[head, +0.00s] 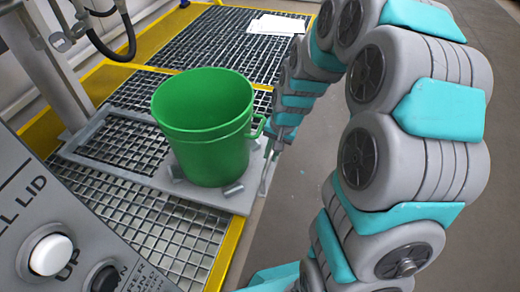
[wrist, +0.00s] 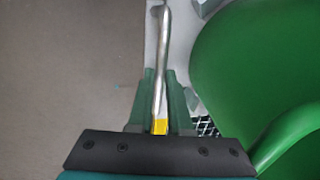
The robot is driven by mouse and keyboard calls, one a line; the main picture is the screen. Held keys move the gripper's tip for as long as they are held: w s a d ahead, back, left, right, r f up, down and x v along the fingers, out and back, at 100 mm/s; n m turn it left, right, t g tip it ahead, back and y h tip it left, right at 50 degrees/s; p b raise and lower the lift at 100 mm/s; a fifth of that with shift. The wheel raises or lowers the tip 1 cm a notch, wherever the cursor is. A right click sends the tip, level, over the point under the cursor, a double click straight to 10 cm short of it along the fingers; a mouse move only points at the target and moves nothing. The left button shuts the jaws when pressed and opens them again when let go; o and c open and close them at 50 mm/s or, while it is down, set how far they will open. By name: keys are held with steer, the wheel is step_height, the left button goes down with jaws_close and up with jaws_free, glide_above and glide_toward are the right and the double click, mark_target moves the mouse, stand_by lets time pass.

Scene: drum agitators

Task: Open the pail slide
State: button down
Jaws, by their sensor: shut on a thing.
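The green pail (head: 205,120) stands upright on the grey plate of the pail slide (head: 150,178), with small grey blocks around its base. A metal bar handle (head: 267,178) is at the plate's right edge. My gripper (head: 278,140) reaches down to it just right of the pail. In the wrist view, the two fingers of my gripper (wrist: 161,100) are shut on the shiny handle (wrist: 161,50), which runs between them. The pail (wrist: 265,70) fills the right side there, close beside the fingers. The fingertips are small in the head view.
The slide lies over a metal grating platform (head: 150,235) with yellow edges (head: 228,255). A control panel (head: 60,235) with a white button (head: 50,255) is at lower left. White papers (head: 272,25) lie at the back. Bare floor (head: 285,215) is clear right of the platform.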

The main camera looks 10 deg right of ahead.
steer(key=shift+s+d, duration=0.1)
steer(key=shift+d, duration=0.2)
steer(key=c, duration=0.8)
jaws_free()
steer(key=shift+c, duration=0.2)
steer(key=v, duration=0.7)
steer(key=shift+r+p, duration=0.4)
